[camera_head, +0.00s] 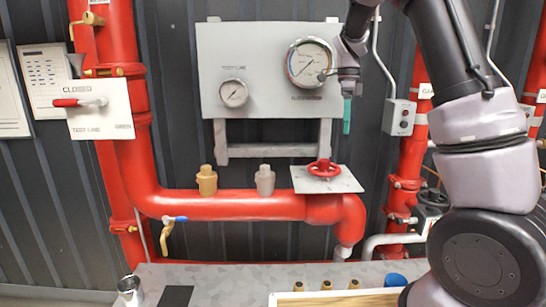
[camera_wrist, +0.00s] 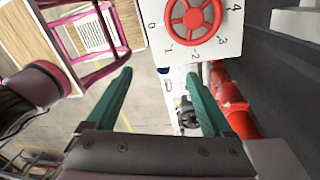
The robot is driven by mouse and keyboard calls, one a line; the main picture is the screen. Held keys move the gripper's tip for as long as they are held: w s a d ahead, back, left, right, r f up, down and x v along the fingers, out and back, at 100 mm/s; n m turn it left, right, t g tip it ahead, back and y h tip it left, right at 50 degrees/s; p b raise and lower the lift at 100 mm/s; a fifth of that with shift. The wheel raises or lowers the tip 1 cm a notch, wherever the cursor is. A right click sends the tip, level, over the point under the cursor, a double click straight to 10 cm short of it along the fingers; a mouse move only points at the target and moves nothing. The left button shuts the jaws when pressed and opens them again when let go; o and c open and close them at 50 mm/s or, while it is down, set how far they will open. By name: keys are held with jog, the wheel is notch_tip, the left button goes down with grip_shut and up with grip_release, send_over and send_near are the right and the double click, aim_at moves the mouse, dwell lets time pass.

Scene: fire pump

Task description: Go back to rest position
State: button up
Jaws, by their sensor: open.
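My gripper (camera_head: 347,108) is raised in front of the right side of the grey gauge panel (camera_head: 265,100), seen from behind with one teal finger showing. In the wrist view both teal fingers of my gripper (camera_wrist: 158,90) are spread wide with nothing between them. The red handwheel (camera_head: 324,168) on its white numbered plate (camera_head: 345,183) is below my gripper, apart from it. In the wrist view the red wheel (camera_wrist: 193,15) is at the top edge, beyond the fingertips.
A large gauge (camera_head: 310,62) and small gauge (camera_head: 234,93) are on the panel. A red pipe (camera_head: 230,205) runs below. A red lever (camera_head: 78,102) marks CLOSED at left. A blue cup (camera_head: 396,280) and metal cup (camera_head: 130,288) stand on the grey bench (camera_head: 225,278).

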jog(key=s+r+n+t+y, duration=0.1)
jog(key=s+r+n+t, duration=0.3)
jog(key=s+n, duration=0.4)
jog(key=s+d+r+n+t, duration=0.1)
jog(key=s+r+n+t, duration=0.4)
jog(key=s, duration=1.2)
jog(key=n, duration=0.4)
jog(key=shift+s+r+n+y, duration=0.15)
jog(key=shift+r+n+y, duration=0.15)
jog(key=shift+r+y, duration=0.1)
